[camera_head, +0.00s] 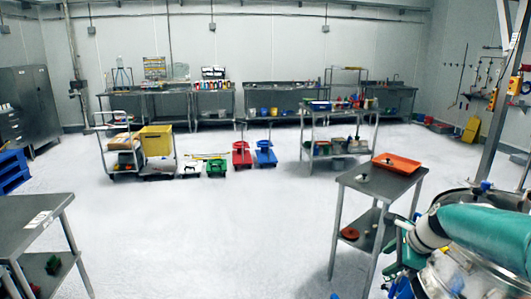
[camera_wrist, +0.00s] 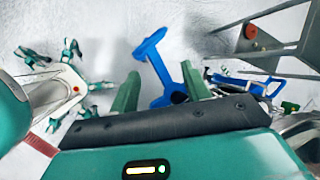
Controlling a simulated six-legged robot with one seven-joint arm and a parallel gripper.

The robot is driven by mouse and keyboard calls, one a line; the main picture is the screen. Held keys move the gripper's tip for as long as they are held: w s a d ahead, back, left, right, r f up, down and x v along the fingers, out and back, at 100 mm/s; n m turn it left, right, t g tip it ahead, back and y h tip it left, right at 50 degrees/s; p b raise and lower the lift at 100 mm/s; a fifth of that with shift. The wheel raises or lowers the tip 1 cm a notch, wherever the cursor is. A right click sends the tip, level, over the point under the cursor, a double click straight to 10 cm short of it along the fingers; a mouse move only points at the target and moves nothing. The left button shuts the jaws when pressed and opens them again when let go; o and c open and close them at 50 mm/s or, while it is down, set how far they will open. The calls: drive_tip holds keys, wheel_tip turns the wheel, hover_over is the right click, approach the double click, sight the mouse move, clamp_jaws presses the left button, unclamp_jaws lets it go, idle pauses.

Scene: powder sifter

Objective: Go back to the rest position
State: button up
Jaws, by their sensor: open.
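My gripper (camera_wrist: 160,72) shows in the wrist view with its two green fingers apart and nothing held between them. Beyond the fingers, a blue object with a bar-like end (camera_wrist: 150,45) appears against the pale floor. I cannot tell exactly what it is or how far below the fingers it lies. In the head view my teal arm reaches in from the lower right, beside a small steel table (camera_head: 400,180). The gripper's fingers cannot be made out clearly there.
An orange tray (camera_head: 397,163) lies on the small steel table, close to my arm. A steel table (camera_head: 25,215) stands at the lower left. Carts (camera_head: 122,145) and benches (camera_head: 272,96) stand farther back. The pale floor (camera_head: 205,225) between is clear.

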drive_tip(key=s+a+f+n+g+h, duration=0.1)
drive_tip(key=s+a+n+g+h, duration=0.15)
drive_tip(key=a+n, duration=0.4)
drive_tip(key=s+a+r+n+t, duration=0.1)
drive_tip(key=s+a+r+n, duration=0.2)
drive_tip(key=s+a+n, duration=0.4)
drive_tip(key=s+a+r+n+t, duration=0.1)
drive_tip(key=s+a+r+n, duration=0.2)
drive_tip(key=s+a+n, duration=0.4)
drive_tip(key=s+n, duration=0.1)
drive_tip(key=s, duration=0.5)
drive_tip(key=shift+s+t, duration=0.3)
drive_tip(key=shift+t, duration=0.05)
drive_tip(key=shift+n, duration=0.25)
drive_tip(key=shift+c, duration=1.2)
drive_tip(key=shift+d, duration=0.1)
drive_tip(key=shift+d, duration=0.2)
